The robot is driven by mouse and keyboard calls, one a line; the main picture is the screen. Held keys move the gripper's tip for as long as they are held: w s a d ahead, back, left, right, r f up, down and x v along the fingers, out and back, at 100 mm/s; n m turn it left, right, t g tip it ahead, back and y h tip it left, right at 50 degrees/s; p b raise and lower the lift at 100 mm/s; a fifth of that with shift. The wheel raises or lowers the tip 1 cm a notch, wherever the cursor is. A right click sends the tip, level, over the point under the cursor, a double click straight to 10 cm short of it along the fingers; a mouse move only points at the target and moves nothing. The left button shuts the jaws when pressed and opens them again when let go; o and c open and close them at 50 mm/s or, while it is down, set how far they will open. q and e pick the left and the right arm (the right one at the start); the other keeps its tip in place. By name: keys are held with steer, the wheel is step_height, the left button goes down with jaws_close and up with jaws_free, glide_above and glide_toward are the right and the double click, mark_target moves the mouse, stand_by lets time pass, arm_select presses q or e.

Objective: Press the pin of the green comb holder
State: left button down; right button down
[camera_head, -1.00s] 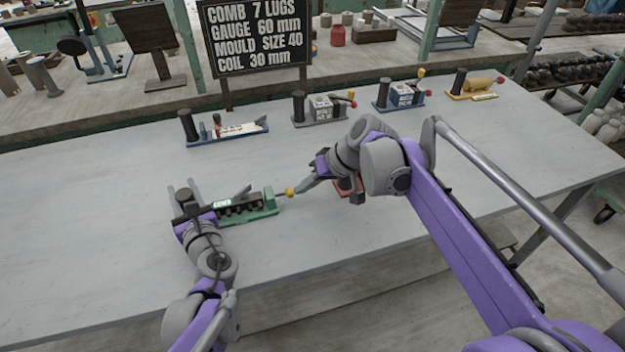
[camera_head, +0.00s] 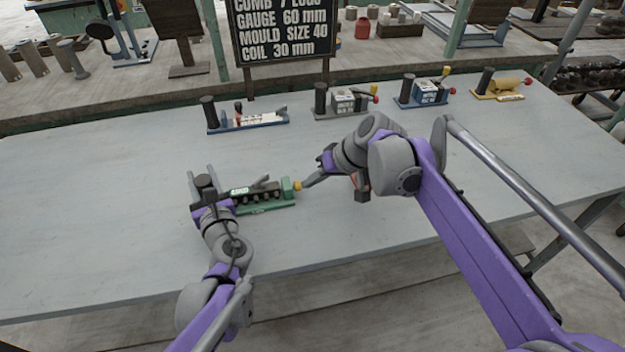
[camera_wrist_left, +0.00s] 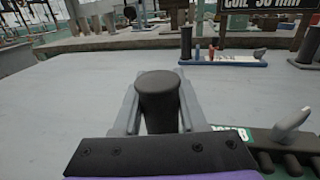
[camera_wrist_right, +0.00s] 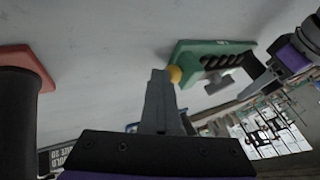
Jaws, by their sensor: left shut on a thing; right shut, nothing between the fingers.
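The green comb holder (camera_head: 268,206) lies on the grey table in front of me, with dark comb slots along it and a yellow pin (camera_head: 297,186) at its right end. The pin also shows in the right wrist view (camera_wrist_right: 174,74). My left gripper (camera_head: 204,190) is shut on the holder's black upright post (camera_wrist_left: 157,98) at its left end. My right gripper (camera_head: 306,185) is shut and empty. Its fingertips (camera_wrist_right: 160,75) are right beside the pin and look to touch it; I cannot tell whether the pin is pushed in.
A blue holder (camera_head: 250,123), a grey one (camera_head: 340,112), another blue one (camera_head: 422,101) and a yellow one (camera_head: 498,95) stand along the back. A red base (camera_wrist_right: 28,62) lies beside my right gripper. A lettered board (camera_head: 283,40) stands behind. The table's front left is clear.

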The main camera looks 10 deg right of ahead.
steer(key=v, duration=1)
steer(key=shift+f, duration=0.1)
arm_select(q)
steer(key=shift+c, duration=1.9)
jaws_free()
steer(key=shift+s+d, duration=0.1)
